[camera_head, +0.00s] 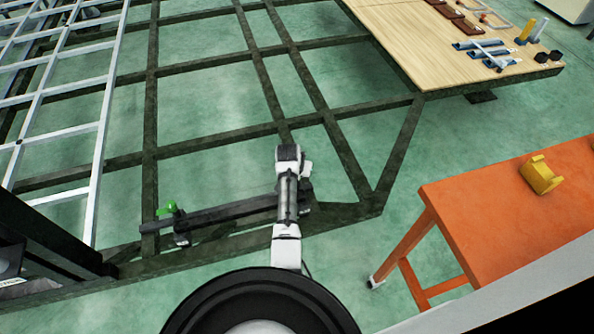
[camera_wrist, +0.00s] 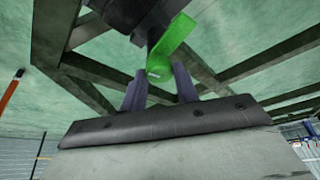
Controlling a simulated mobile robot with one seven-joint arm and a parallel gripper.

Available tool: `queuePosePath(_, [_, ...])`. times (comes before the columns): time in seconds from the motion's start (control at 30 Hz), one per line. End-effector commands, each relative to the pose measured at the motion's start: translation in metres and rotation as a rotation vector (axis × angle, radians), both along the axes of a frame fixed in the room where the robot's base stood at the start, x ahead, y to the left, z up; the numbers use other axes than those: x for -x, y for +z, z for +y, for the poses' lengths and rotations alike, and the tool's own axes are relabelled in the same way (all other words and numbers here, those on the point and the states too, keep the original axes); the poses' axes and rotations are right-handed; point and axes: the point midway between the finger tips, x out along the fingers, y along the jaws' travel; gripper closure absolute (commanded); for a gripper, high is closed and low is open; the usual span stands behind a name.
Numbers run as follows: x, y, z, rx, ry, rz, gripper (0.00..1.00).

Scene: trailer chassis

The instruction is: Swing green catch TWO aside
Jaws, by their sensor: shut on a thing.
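In the wrist view a bright green catch (camera_wrist: 175,42) is mounted by a dark fitting. The two grey fingers of my gripper (camera_wrist: 158,80) stand at its lower end, and my gripper is shut on it. No number on the catch can be read. In the head view my arm hides the fingers and this catch. Another green catch (camera_head: 168,208) shows in the head view near the left end of a dark bar, apart from my arm.
The dark bar (camera_head: 225,213) lies along the dark chassis frame (camera_head: 215,146). A wooden deck (camera_head: 420,40) with tools is at the upper right. An orange bench (camera_head: 490,205) with a yellow part (camera_head: 541,175) stands right. A white ladder-like rack (camera_head: 105,110) is left.

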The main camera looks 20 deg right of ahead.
Motion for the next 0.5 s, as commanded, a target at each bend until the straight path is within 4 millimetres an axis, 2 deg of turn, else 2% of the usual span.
queuePosePath(0.23, [-0.0006,-0.0004,0.0013,-0.001,-0.142,0.002,0.93])
queuePosePath(0.5, [-0.0009,-0.0002,0.0011,-0.001,-0.214,0.001,0.93])
